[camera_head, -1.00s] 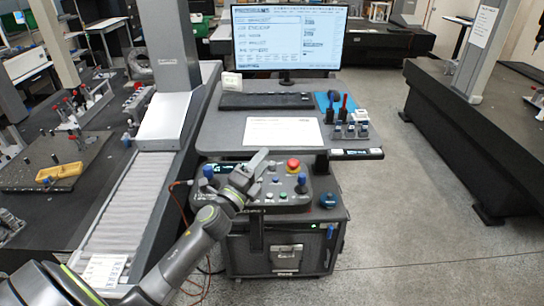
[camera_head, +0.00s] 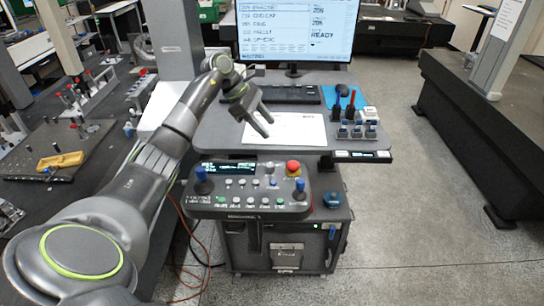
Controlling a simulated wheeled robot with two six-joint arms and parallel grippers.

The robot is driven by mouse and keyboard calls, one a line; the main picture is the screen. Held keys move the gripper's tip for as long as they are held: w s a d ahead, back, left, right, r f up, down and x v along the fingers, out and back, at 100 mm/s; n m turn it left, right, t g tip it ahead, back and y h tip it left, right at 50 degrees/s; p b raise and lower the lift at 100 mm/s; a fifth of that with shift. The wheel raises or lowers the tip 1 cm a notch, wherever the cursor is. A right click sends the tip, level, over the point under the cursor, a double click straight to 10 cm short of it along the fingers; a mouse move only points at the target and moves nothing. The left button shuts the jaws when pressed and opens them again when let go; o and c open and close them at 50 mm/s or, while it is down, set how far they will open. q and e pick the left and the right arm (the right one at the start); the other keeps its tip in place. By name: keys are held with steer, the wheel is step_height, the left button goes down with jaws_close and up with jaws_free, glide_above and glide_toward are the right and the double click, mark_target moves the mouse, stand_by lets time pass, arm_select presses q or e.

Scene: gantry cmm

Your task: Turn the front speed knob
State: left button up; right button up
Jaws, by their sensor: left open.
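The control panel (camera_head: 232,201) sits on the front of the cart, below the desk top. It carries two blue-topped sticks, one at its left (camera_head: 202,180) and one at its right (camera_head: 299,188), a red mushroom button (camera_head: 292,167), a small lit display (camera_head: 229,168) and several small pale knobs and buttons. Small grey knobs (camera_head: 271,170) stand right of the display; I cannot tell which control is the front speed knob. My left gripper (camera_head: 266,127) is open and empty, above the desk top and apart from the panel, fingers pointing down and right. My right gripper is not in view.
A white sheet (camera_head: 300,128) lies on the desk, with a keyboard (camera_head: 290,95) and monitor (camera_head: 295,30) behind. A blue mat (camera_head: 345,97) and small upright tools stand at right. An orange cable hangs left of the cart. The floor at right is clear.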

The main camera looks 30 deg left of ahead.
arm_select(q)
steer(key=s+a+r+g+y, duration=0.1)
steer(key=a+r+g+y, duration=0.15)
steer(key=a, duration=0.25)
steer(key=b, duration=1)
glide_above(270, 164)
steer(key=s+a, duration=0.1)
steer(key=a, duration=0.2)
steer(key=shift+m, duration=0.3)
steer(key=f, duration=1.1)
steer(key=shift+d+f, duration=0.1)
steer(key=shift+d, duration=0.15)
steer(key=p+x, duration=0.3)
steer(key=shift+w+d+f+h, duration=0.1)
steer(key=shift+w+d+h, duration=0.1)
steer(key=shift+d+h, duration=0.05)
steer(key=shift+x, duration=0.8)
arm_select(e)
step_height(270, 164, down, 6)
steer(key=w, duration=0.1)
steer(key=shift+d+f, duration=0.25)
arm_select(q)
steer(key=shift+c, duration=0.4)
